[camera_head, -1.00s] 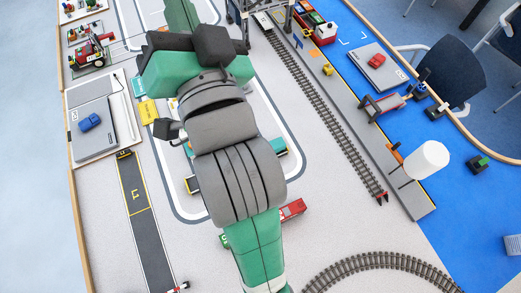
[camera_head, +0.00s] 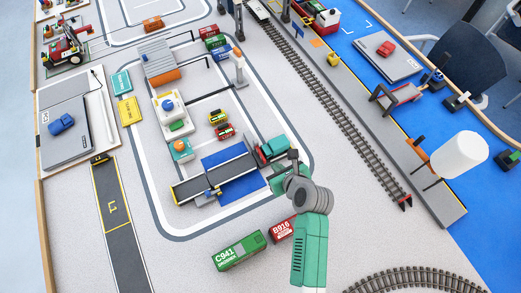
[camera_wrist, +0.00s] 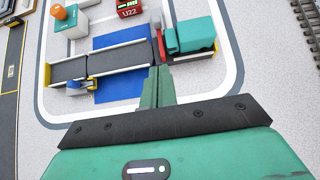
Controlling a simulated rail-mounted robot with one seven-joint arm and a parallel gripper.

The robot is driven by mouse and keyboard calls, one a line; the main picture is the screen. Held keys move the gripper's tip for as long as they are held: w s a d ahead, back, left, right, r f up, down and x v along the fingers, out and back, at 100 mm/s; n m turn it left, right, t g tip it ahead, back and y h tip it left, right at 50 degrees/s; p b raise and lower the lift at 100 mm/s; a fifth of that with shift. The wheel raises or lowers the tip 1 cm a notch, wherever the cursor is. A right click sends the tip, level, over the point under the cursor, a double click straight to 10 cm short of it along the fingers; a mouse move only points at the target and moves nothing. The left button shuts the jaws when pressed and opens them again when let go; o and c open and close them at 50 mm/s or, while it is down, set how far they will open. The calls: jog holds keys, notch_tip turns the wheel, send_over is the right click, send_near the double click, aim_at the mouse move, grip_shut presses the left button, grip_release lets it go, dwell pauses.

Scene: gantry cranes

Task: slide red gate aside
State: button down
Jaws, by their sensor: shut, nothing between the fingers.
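A narrow upright red piece (camera_wrist: 160,43), which looks like the red gate, stands at the right end of a dark conveyor belt (camera_wrist: 120,58), beside a teal truck (camera_wrist: 190,36). My gripper (camera_wrist: 156,72) is shut and empty. Its fingertips appear just below the red piece in the wrist view; I cannot tell whether they touch it. In the head view my gripper is near the conveyor's right end.
A green container (camera_head: 238,250) and a red container (camera_head: 282,229) lie in front of the conveyor, close to my arm. A blue pad (camera_wrist: 118,90) lies under the belt. A rail track (camera_head: 340,115) runs to the right.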

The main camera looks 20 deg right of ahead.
jog(key=shift+f, duration=0.2)
jog(key=b, duration=0.4)
send_near(257, 145)
notch_tip(257, 145, down, 4)
jog(key=shift+s, duration=0.15)
jog(key=w, duration=0.3)
jog(key=shift+w+a+f+b, duration=0.15)
jog(key=shift+w+b, duration=0.15)
jog(key=shift+w, duration=0.5)
